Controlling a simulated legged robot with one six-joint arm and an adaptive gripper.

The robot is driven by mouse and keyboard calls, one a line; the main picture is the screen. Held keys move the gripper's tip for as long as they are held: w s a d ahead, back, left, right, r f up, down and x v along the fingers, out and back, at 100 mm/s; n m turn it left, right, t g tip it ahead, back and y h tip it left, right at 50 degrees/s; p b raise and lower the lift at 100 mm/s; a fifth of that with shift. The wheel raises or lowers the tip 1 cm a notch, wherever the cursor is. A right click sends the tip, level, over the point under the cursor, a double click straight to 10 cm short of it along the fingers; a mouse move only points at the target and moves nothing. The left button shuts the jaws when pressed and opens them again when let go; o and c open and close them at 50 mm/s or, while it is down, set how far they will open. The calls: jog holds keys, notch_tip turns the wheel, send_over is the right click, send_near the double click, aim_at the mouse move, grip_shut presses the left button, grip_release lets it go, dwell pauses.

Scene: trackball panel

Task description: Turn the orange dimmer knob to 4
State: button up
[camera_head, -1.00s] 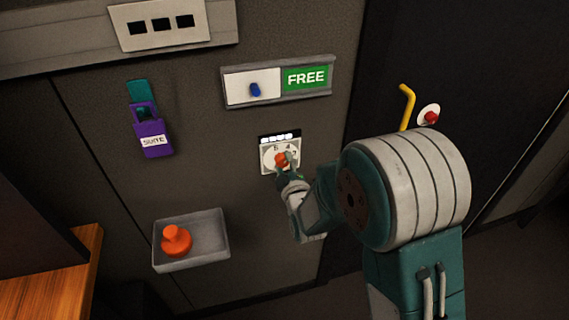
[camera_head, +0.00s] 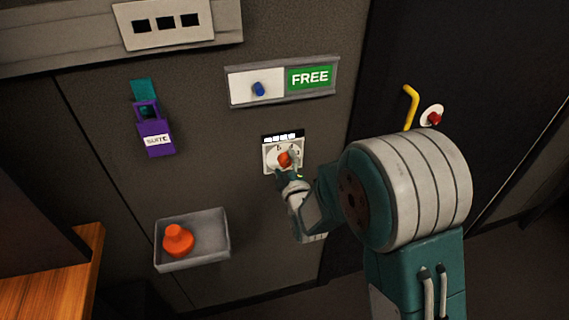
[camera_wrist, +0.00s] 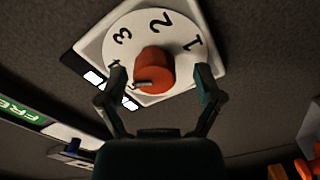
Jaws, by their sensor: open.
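The orange dimmer knob (camera_head: 284,159) sits on a white numbered dial plate (camera_head: 270,160) on the dark panel. In the wrist view the knob (camera_wrist: 152,70) shows a pointer mark on its lower-left side, toward the 4, which is partly hidden by a finger. The numbers 1, 2 and 3 on the dial (camera_wrist: 180,50) are readable there. My gripper (camera_wrist: 158,82) is open, with one finger on each side of the knob and visible gaps between them. In the head view my gripper (camera_head: 287,170) partly covers the dial.
A FREE slider sign (camera_head: 281,81) is above the dial. A tray (camera_head: 205,236) with an orange knob-shaped piece (camera_head: 178,240) is lower left. A yellow handle (camera_head: 410,107) and red button (camera_head: 434,118) are right.

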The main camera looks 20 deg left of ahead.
jog(key=shift+d, duration=0.1)
jog(key=shift+s+d, duration=0.1)
jog(key=v, duration=1.1)
jog(key=shift+s, duration=0.35)
jog(key=shift+w+d, duration=0.1)
